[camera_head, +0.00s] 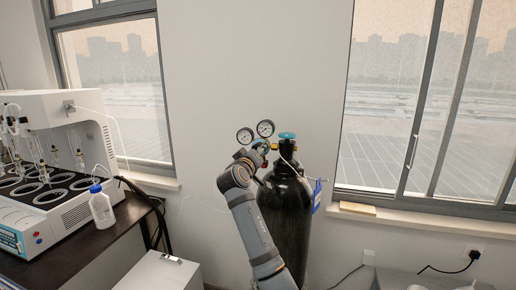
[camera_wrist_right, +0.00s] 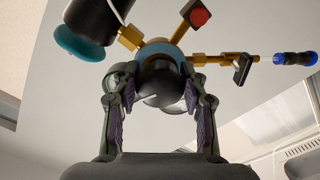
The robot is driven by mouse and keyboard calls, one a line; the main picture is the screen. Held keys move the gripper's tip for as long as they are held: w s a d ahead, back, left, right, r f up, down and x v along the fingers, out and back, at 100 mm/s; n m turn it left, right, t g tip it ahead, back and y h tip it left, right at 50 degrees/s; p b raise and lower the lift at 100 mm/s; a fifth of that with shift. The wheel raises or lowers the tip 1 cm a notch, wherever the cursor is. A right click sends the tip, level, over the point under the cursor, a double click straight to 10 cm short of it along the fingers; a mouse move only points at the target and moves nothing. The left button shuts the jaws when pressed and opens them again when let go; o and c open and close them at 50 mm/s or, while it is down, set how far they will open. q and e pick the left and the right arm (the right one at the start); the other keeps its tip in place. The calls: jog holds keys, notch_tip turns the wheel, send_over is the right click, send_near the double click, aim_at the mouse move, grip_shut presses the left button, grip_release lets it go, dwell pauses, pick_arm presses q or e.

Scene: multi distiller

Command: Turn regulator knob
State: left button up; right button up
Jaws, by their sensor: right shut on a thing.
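The regulator with two round gauges (camera_head: 265,128) sits at the top of a black gas cylinder (camera_head: 287,215) in the head view. In the right wrist view, the dark round regulator knob (camera_wrist_right: 158,82) lies between the two fingers of my right gripper (camera_wrist_right: 160,100), below a blue ring and brass fittings (camera_wrist_right: 165,48). The fingers are closed on the knob from both sides. In the head view my right gripper (camera_head: 258,160) is at the regulator, and the arm hides most of the knob. My left gripper is in neither view.
A teal valve handwheel (camera_head: 287,135) tops the cylinder. A blue tag (camera_head: 317,192) hangs at its right. A multi distiller (camera_head: 60,165) and a white bottle (camera_head: 101,208) stand on the dark bench at left. A white box (camera_head: 158,272) is below. Windows flank the wall.

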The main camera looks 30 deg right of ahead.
jog(key=shift+n+p, duration=0.95)
jog(key=shift+n, duration=0.55)
jog(key=o, duration=1.2)
jog(key=shift+c, duration=0.2)
jog(key=shift+a, duration=0.1)
jog(key=v, duration=1.2)
